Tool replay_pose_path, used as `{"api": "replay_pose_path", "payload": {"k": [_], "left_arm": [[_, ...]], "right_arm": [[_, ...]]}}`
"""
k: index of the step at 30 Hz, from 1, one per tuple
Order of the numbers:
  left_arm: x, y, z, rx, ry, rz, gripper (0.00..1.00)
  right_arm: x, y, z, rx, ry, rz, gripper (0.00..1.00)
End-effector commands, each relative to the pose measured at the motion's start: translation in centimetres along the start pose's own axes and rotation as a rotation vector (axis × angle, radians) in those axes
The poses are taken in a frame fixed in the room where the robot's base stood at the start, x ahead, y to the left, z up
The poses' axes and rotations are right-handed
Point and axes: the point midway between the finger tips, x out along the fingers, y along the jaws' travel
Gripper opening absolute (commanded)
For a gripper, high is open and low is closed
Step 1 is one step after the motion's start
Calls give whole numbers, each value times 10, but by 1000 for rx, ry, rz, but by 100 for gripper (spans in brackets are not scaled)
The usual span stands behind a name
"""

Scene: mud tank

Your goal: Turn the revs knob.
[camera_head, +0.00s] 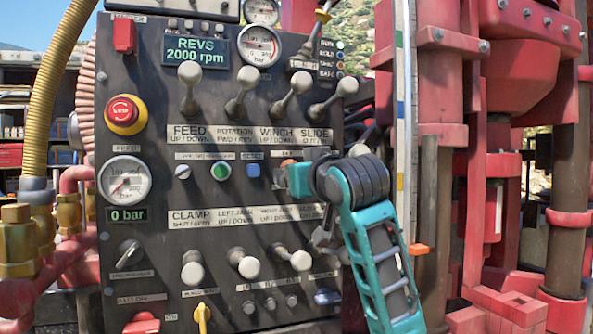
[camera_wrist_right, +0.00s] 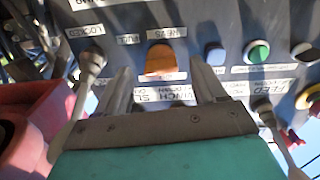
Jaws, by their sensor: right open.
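The revs knob (camera_wrist_right: 160,60) is orange and sits on the dark control panel, under a label in the right wrist view. In the head view only a bit of orange (camera_head: 289,162) shows above my right gripper (camera_head: 290,179), which hides the rest. In the wrist view the gripper (camera_wrist_right: 162,88) is open, with one finger on each side of the knob's line. The fingertips look just short of the knob or level with it; I cannot tell whether they touch it. A display on the panel (camera_head: 194,50) reads REVS 2000 rpm. My left gripper is not in view.
A blue button (camera_head: 253,170) and a green button (camera_head: 221,171) sit left of my right gripper. Several levers stand above and below it. A red emergency stop (camera_head: 125,114) is at the upper left. Red machinery (camera_head: 435,130) stands to the right.

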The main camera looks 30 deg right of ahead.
Motion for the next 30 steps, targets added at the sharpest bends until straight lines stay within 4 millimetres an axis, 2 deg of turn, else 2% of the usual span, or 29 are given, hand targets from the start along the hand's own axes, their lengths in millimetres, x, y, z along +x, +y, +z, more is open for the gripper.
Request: {"api": "replay_pose_path", "payload": {"k": [6,16,30], "left_arm": [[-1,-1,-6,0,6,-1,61],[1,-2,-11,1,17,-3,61],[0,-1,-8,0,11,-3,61]], "right_arm": [[19,0,-1,0,0,-1,70],[21,0,0,0,1,-1,69],[21,0,0,1,1,-1,24]]}}
